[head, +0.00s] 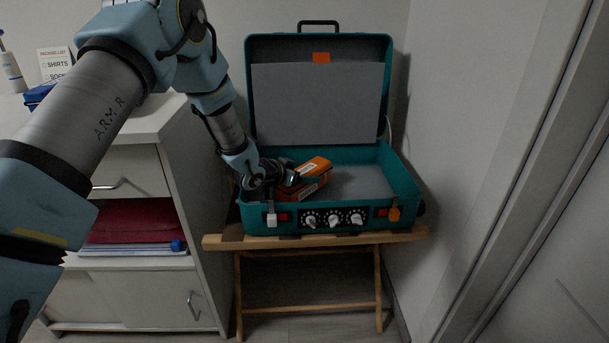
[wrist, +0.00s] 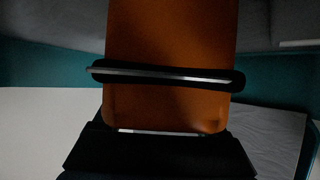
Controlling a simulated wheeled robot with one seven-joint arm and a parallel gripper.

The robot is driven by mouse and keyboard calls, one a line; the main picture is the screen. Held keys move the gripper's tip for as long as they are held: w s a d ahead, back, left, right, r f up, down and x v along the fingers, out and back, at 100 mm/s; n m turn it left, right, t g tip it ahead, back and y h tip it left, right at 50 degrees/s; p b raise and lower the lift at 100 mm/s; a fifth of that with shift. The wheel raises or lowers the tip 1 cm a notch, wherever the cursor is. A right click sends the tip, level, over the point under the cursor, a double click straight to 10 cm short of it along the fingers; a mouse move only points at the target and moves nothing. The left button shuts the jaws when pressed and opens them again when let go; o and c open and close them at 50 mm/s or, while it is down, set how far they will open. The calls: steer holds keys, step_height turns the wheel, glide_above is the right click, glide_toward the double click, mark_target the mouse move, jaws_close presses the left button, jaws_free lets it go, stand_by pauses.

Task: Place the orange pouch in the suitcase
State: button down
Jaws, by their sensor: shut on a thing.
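The orange pouch (head: 309,176) is inside the open teal suitcase (head: 405,184), in its left part. In the head view it lies tilted, with a pale label on its front side. My gripper (head: 288,177) is shut on the pouch from the left, reaching in over the suitcase's left side. In the wrist view the pouch (wrist: 170,40) fills the middle, with a dark finger (wrist: 165,77) across it. Whether the pouch touches the suitcase floor I cannot tell. The suitcase lid stands upright at the back, with a grey lining.
The suitcase stands on a wooden folding stand (head: 300,241). A white cabinet (head: 140,215) with a red folded item (head: 135,225) stands close on the left. A wall is close on the right. The grey suitcase floor (head: 355,182) right of the pouch is clear.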

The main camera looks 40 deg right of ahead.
mark_target(305, 170)
steer(key=shift+f+b, duration=0.4)
steer(key=shift+f, duration=0.15)
jaws_free()
stand_by(0.4)
step_height(305, 170, up, 10)
steer(key=shift+p, duration=0.3)
steer(key=shift+s, duration=0.1)
